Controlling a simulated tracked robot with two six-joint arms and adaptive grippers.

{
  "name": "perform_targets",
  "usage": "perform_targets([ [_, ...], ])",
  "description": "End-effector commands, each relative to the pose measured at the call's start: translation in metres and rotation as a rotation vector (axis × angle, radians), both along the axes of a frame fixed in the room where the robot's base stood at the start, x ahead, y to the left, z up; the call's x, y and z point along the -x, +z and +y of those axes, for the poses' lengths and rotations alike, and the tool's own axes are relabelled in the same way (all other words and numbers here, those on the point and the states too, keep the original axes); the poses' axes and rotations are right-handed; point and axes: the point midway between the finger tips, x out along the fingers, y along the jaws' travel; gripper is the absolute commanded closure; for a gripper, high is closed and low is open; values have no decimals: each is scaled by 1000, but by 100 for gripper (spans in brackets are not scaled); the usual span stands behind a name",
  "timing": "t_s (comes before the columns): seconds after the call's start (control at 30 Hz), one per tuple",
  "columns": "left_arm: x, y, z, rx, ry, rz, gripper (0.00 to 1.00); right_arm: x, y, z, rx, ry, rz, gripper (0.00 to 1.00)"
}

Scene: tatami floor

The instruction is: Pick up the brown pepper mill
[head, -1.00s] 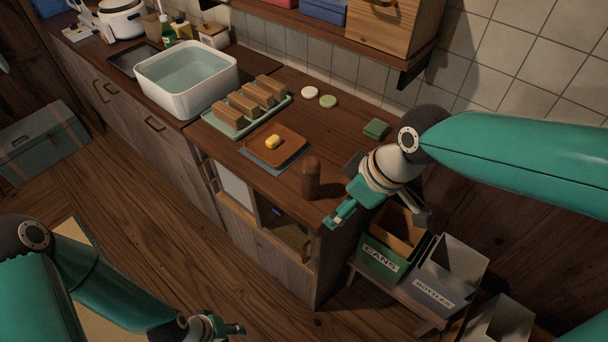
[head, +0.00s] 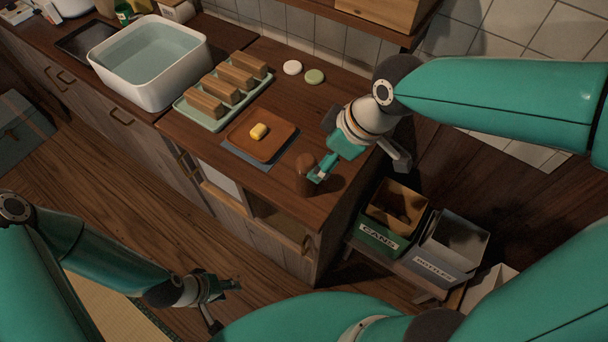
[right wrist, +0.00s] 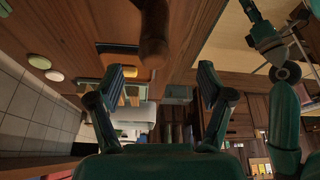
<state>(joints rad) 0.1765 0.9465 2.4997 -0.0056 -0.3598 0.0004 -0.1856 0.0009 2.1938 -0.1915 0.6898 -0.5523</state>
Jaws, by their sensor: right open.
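The brown pepper mill (head: 305,176) stands upright near the front right corner of the wooden counter. My right gripper (head: 324,166) is at its right side in the head view, with a teal finger overlapping the mill's edge; I cannot tell if they touch. In the right wrist view the mill (right wrist: 154,32) shows at the top, ahead of the two spread fingers of my right gripper (right wrist: 162,78), with nothing between them. My left gripper (head: 226,303) is low, over the floor in front of the counter, away from the mill; its fingers look apart and empty.
Left of the mill, a brown tray (head: 278,148) holds a yellow piece. Beyond are a pale green tray (head: 189,115) with several brown blocks, a white basin (head: 178,96) and two small discs. The cans bin (head: 377,239) and bottles bin (head: 437,263) stand below the counter's right end.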

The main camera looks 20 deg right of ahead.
Motion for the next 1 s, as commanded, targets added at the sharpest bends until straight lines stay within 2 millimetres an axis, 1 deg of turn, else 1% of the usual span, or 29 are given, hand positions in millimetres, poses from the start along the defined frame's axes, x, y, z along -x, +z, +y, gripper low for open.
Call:
perform_targets([
  [0.03, 0, -1, 0, 0, 0, -1, 60, -3, -13, 4, 2, 3, 7, 21],
  [0.2, 0, -1, 0, 0, 0, -1, 60, -12, -42, 13, 1, 5, 4, 21],
  [0.3, 0, -2, 0, 0, 0, -1, 60, -16, -51, 16, 0, 5, 3, 21],
  [0.53, 0, 0, 0, 0, 0, -1, 60, -21, -63, 18, 0, 5, 3, 21],
  [0.7, 0, 5, 0, 0, 0, -1, 60, -29, -85, 19, 0, 5, 6, 21],
  [0.8, -1, 3, 0, 0, 0, -1, 60, -33, -98, 22, 0, 6, 4, 21],
  [0.9, -1, 2, 0, 0, 0, -1, 60, -36, -104, 24, 0, 6, 2, 21],
  [1.0, -1, 3, 0, 0, 0, -1, 60, -36, -105, 25, -1, 6, 0, 21],
])
